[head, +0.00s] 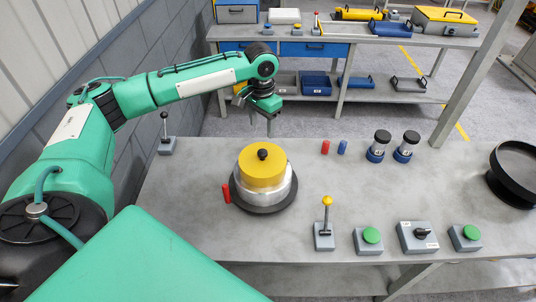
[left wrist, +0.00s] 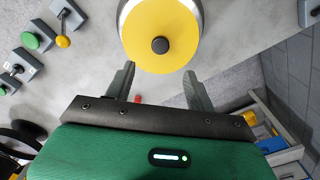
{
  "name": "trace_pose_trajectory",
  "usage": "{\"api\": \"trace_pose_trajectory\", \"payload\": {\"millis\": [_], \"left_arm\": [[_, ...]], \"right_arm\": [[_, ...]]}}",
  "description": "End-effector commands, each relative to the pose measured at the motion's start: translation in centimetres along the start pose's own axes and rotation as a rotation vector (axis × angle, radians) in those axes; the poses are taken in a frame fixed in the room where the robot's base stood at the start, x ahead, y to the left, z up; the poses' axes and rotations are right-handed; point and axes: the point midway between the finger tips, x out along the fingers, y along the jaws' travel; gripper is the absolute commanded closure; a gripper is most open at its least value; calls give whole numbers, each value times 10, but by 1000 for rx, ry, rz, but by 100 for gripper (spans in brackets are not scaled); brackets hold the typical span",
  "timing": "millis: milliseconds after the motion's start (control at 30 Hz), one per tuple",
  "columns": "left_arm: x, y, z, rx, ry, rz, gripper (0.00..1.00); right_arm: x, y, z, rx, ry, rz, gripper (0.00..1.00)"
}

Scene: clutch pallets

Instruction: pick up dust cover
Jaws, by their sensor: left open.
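The dust cover (head: 262,168) is a yellow round cap with a black knob (head: 263,154) on top. It sits on a silver cylinder (head: 280,190) with a dark round base, on the grey table. In the left wrist view the yellow cover (left wrist: 160,28) is at the top centre, with its knob facing the camera. My left gripper (head: 259,116) is above the table's back edge, behind and above the cover. Its two fingers are spread with nothing between them in the left wrist view (left wrist: 160,88), apart from the cover. My right gripper is not in view.
A red cylinder (head: 226,194) stands close beside the base. A yellow-knobbed lever (head: 326,225) and green-button boxes (head: 370,240) line the front edge. Small red and blue pegs (head: 325,147) and black-topped cylinders (head: 381,145) are at the back right. A grey lever box (head: 167,146) is at left.

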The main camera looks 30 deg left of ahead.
Motion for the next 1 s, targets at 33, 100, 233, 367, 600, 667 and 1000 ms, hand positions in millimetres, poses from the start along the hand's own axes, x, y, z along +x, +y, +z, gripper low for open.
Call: {"api": "trace_pose_trajectory", "payload": {"millis": [33,100,233,367,600,667,1000], "left_arm": [[8,0,1,0,-3,0,45],[23,0,1,-1,-5,0,45],[47,0,0,-1,-3,-1,45],[64,0,0,-1,-1,0,45],[79,-1,-2,1,-2,-1,45],[86,-1,-2,1,-2,-1,45],[122,-2,-4,1,0,-1,45]], "right_arm": [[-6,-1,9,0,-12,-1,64],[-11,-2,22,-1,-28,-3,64],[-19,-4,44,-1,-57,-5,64],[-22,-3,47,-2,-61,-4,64],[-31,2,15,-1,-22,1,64],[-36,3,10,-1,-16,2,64],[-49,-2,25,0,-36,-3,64]]}}
